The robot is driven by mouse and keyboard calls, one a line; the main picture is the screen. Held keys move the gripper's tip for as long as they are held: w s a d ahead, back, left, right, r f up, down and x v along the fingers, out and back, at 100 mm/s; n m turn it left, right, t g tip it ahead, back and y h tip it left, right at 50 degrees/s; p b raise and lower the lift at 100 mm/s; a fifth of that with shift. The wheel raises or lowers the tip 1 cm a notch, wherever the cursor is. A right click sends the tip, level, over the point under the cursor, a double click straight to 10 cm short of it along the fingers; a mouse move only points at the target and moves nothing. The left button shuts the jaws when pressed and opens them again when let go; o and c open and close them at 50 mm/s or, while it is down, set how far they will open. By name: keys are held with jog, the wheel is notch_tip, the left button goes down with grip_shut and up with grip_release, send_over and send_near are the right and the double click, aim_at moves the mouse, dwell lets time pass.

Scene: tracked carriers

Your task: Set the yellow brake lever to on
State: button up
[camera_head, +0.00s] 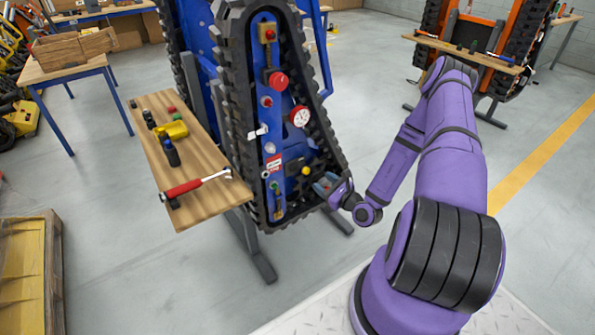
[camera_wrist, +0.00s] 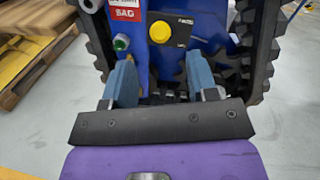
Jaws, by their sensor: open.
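A round yellow knob (camera_head: 306,171) sits low on the blue panel of the tracked carrier (camera_head: 268,130). My gripper (camera_head: 328,184) is at the lower right of the panel, in front of the track. In the wrist view my gripper (camera_wrist: 160,72) has its two blue fingers apart, pointing at the panel. The knob shows above and between them, not held.
The panel also has a green button (camera_wrist: 121,43), a red knob (camera_head: 278,81) and a gauge (camera_head: 299,116). Black track surrounds the panel. Open floor lies in front.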

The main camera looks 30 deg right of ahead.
aim_at(309, 172)
jog(key=w, duration=0.3)
jog(key=w+a, duration=0.1)
jog(key=w, duration=0.6)
jog(key=shift+w+a+f, duration=0.2)
jog(key=shift+w+a, duration=0.1)
jog(key=shift+a, duration=0.1)
jog(key=shift+c, duration=0.4)
grip_shut()
